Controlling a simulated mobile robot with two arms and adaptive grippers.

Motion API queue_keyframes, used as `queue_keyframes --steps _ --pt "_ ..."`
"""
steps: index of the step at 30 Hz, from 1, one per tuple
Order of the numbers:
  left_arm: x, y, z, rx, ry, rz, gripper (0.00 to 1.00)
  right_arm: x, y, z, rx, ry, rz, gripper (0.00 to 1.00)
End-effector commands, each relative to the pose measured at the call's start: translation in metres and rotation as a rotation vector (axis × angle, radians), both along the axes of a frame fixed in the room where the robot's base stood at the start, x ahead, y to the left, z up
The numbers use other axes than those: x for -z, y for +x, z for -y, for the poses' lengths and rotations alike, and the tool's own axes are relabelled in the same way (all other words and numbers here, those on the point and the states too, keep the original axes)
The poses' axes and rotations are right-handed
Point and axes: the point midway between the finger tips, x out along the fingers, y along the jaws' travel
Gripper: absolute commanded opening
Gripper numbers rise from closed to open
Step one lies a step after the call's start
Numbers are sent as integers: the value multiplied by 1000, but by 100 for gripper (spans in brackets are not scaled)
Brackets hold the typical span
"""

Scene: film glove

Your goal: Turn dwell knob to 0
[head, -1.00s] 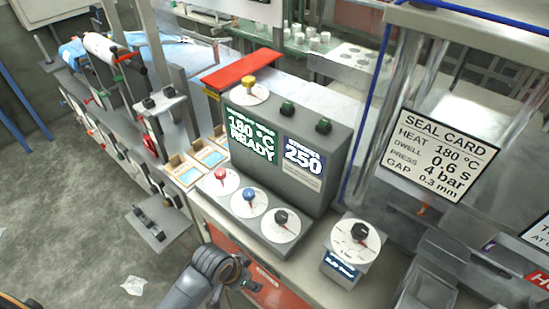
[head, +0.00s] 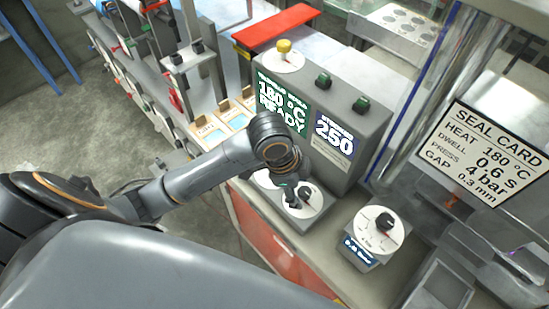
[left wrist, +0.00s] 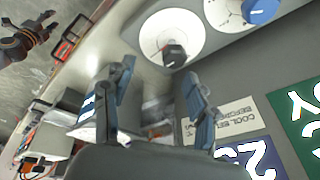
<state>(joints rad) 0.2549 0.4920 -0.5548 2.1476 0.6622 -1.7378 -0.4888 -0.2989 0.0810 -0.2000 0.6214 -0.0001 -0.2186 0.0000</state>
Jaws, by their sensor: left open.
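A black knob on a white dial (head: 312,208) sits at the near end of the control panel's row. Another black knob (head: 384,221) stands on a separate small box to the right. I cannot read which one is labelled dwell. My left gripper (left wrist: 160,75) is open and empty, its fingers close to the panel's black knob.
The control box has a green display (head: 283,104) and a yellow knob (head: 283,46) on top. A seal card (head: 483,155) hangs at right. Small trays (head: 226,120) lie behind my wrist. My right gripper (left wrist: 32,40) shows far off in the left wrist view.

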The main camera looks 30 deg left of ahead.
Motion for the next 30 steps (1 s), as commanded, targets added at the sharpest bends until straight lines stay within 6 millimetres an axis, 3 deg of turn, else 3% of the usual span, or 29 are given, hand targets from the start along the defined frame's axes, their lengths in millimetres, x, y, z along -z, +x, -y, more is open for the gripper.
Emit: queue_keyframes --steps 3,9,13,18,23,30 --pt "-14 20 -15 121 71 -1 58 0 -8 0 0 -1 -13 40" --pt "-48 51 -57 321 198 -48 58 0 -7 -1 1 1 -11 40" --pt "-69 63 -82 395 249 -83 58 0 -4 -1 1 1 -8 40" --pt "-86 69 -100 438 273 -112 58 0 -3 -1 1 1 -5 40" --pt "-82 69 -103 446 275 -121 58 -2 -2 -1 1 1 -4 40" --pt "-42 68 -103 445 274 -123 58 -13 -2 -1 1 2 -2 40"
